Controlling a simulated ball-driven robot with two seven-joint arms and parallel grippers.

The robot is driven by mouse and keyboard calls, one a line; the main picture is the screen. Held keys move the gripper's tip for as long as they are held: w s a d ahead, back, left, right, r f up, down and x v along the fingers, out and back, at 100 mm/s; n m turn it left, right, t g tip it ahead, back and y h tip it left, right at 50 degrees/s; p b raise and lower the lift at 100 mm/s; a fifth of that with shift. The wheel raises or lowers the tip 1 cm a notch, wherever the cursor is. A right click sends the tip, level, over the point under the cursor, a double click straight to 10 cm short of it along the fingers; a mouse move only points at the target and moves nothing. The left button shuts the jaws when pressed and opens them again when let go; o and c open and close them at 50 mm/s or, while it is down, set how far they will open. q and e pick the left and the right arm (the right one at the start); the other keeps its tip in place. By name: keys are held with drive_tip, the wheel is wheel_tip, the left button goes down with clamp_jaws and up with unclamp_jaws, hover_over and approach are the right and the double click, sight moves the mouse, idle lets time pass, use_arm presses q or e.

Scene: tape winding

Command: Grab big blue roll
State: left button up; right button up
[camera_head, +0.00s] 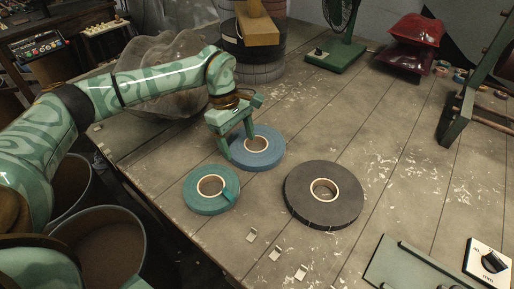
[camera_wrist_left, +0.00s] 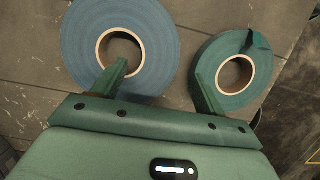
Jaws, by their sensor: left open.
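The big blue roll (camera_head: 268,156) lies flat on the wooden table, with a pale core ring around its open centre. It also shows in the left wrist view (camera_wrist_left: 82,52). My left gripper (camera_head: 239,146) is open above it and holds nothing. In the left wrist view my left gripper (camera_wrist_left: 160,68) has one finger over the roll's core hole and the other finger beyond the roll's side, by the smaller teal roll (camera_wrist_left: 243,98). I cannot tell whether either finger touches a roll. My right gripper is not in view.
The teal roll (camera_head: 205,205) lies close in front of the blue one. A larger black roll (camera_head: 345,207) lies to the right. Small metal clips (camera_head: 275,253) lie near the front edge. A green stand (camera_head: 335,55) and red bags (camera_head: 415,32) are at the back. The right-centre tabletop is clear.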

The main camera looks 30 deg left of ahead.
sight(243, 155)
use_arm(q)
drive_tip(key=b+x, duration=0.1)
drive_tip(key=x, duration=0.3)
drive_tip(key=shift+r, duration=0.2)
drive_tip(key=c, duration=1.3)
